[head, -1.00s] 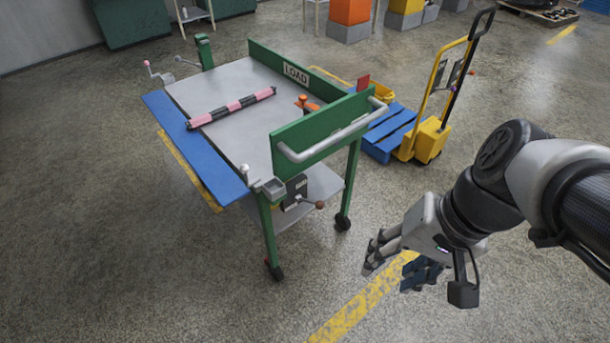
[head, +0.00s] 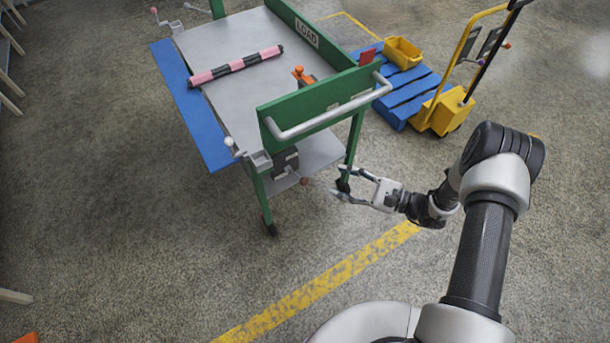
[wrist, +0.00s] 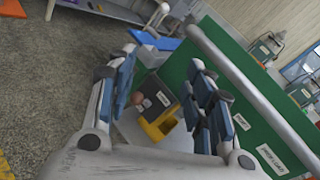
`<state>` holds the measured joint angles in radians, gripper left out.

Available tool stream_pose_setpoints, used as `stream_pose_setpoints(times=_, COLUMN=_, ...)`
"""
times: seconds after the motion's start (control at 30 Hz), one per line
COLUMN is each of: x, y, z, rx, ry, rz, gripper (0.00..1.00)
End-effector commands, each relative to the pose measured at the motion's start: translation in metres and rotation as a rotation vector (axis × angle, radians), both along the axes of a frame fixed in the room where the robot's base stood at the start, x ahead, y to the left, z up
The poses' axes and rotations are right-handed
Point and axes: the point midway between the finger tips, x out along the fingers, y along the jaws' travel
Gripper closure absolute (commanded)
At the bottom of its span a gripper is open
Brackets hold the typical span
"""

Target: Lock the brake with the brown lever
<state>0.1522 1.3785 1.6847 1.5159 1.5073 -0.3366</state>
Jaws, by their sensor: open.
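The brown lever knob (head: 305,181) is low at the front end of the green cart, under the push handle. It also shows in the wrist view (wrist: 137,98), beside a dark labelled box (wrist: 153,88). My gripper (head: 340,183) is open and empty, a short way to the right of the knob and near the cart's front leg. In the wrist view the knob appears between the spread blue-padded fingers, ahead of them and apart from them. The lever's shaft is hard to make out.
The cart's grey push handle (head: 330,113) and green end panel (head: 275,122) are close above my gripper. A yellow bracket (wrist: 160,126) is near the dark box. A pink-and-black roll (head: 236,65) lies on the cart top. A yellow pallet truck (head: 445,110) stands at right.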

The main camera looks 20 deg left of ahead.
Motion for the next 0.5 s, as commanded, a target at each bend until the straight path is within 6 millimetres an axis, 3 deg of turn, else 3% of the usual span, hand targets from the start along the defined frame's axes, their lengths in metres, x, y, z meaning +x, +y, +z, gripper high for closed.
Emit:
stream_pose_setpoints(times=0.03, x=-0.004, y=-0.002, z=-0.023, rx=0.032, ry=0.045, rz=-0.061, gripper=0.53)
stream_pose_setpoints(times=0.2, x=-0.016, y=-0.009, z=-0.088, rx=0.100, ry=0.130, rz=-0.251, gripper=0.53)
stream_pose_setpoints(times=0.33, x=-0.029, y=-0.016, z=-0.122, rx=0.123, ry=0.169, rz=-0.351, gripper=0.53)
stream_pose_setpoints(times=0.5, x=-0.037, y=-0.018, z=-0.141, rx=0.132, ry=0.188, rz=-0.411, gripper=0.53)
